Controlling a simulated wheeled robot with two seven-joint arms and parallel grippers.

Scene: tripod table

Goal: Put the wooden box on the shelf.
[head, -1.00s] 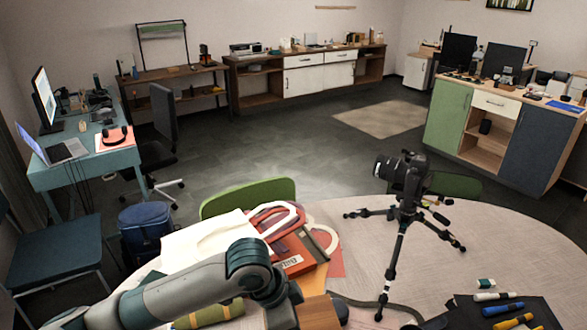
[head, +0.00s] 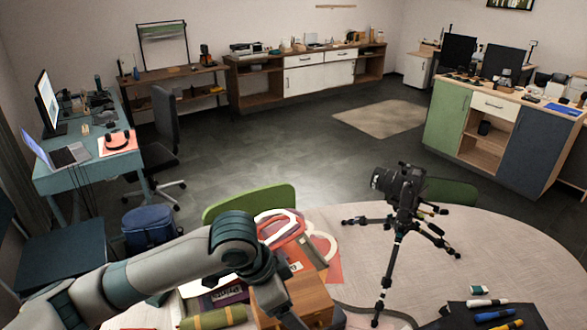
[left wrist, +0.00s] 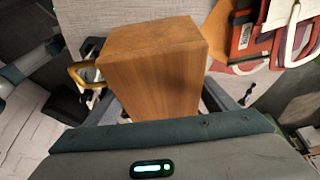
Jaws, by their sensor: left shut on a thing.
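The wooden box (head: 303,299) is a brown block-like box at the bottom centre of the head view, by the near edge of the table. It fills the middle of the left wrist view (left wrist: 155,65). My left gripper (left wrist: 157,90) is shut on it, with a dark finger on each side; the box hides part of the fingers. In the head view my left forearm hides part of the box's left side. I cannot tell which shelf is meant: open shelves show in the low wooden cabinet (head: 232,90) at the back. My right gripper is not in view.
Red and white bags or folders (head: 285,228) lie just behind the box. A camera on a tripod (head: 395,225) stands to its right. Several markers (head: 490,312) lie on a dark mat at right. A green chair (head: 250,203) stands behind the table. The floor beyond is mostly clear.

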